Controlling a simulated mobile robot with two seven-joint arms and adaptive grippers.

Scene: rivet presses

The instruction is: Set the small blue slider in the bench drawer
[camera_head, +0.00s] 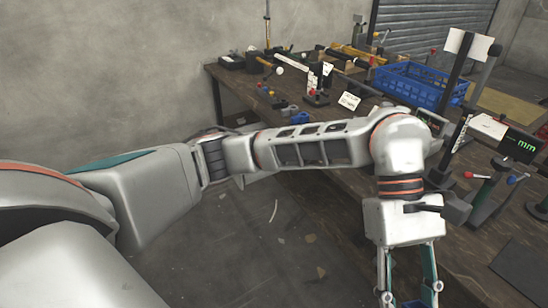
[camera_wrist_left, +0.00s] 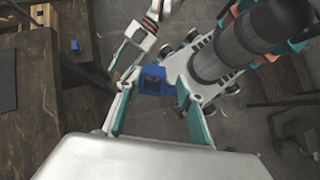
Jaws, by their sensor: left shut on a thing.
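My left gripper (camera_head: 410,300) hangs in front of the workbench at the bottom of the head view. It is shut on a small blue block-like piece, likely the slider, which just shows at the bottom edge (camera_head: 412,304). In the left wrist view the blue slider (camera_wrist_left: 153,80) sits between the fingertips (camera_wrist_left: 153,88), with a dark recess facing the camera. It is held clear above the floor. I cannot make out the bench drawer; my arm hides much of the bench front in the head view.
The wooden bench (camera_head: 350,185) carries a blue crate (camera_head: 408,85), a display reading "mm" (camera_head: 520,145), red-knobbed levers and a dark mat (camera_head: 520,265). Another small blue piece (camera_wrist_left: 74,45) lies near a bench edge. Floor left of the bench is mostly open, with scraps.

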